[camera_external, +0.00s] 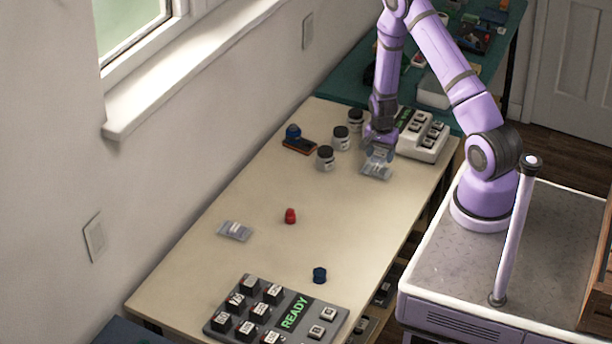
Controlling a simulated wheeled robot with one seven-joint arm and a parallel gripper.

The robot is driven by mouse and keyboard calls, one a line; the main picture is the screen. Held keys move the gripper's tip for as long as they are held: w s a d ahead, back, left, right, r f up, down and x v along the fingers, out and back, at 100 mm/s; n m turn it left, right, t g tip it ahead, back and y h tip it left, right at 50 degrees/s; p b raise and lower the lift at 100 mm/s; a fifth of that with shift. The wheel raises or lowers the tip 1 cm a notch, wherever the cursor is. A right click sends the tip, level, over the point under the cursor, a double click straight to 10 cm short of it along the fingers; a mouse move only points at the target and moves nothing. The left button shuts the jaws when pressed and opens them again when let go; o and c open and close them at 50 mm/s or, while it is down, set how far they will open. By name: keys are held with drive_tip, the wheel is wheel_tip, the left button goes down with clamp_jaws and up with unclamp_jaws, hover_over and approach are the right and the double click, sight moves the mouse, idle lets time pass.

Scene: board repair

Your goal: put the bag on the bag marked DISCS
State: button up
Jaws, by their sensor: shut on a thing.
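My gripper (379,150) points down over the far right part of the cream table and is shut on a small clear bag (377,168). The bag is at or just above the table top; I cannot tell if it touches. A second small clear bag (235,231) lies flat on the table at the left, well apart from my gripper. It has a pale label, too small to read, so I cannot tell which bag is marked DISCS.
Several dark-lidded jars (325,158) stand left of my gripper, and a white keyed device (422,135) is right of it. A red piece (290,215) and a dark blue piece (319,275) stand mid-table. A READY board (262,335) fills the near end.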

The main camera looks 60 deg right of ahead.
sight(378, 153)
drive_tip(key=shift+w+d, duration=0.2)
drive_tip(key=shift+w, duration=0.2)
drive_tip(key=shift+w+f, duration=0.1)
drive_tip(key=shift+f, duration=1.7)
drive_tip(key=shift+f, duration=0.15)
drive_tip(key=o, duration=0.9)
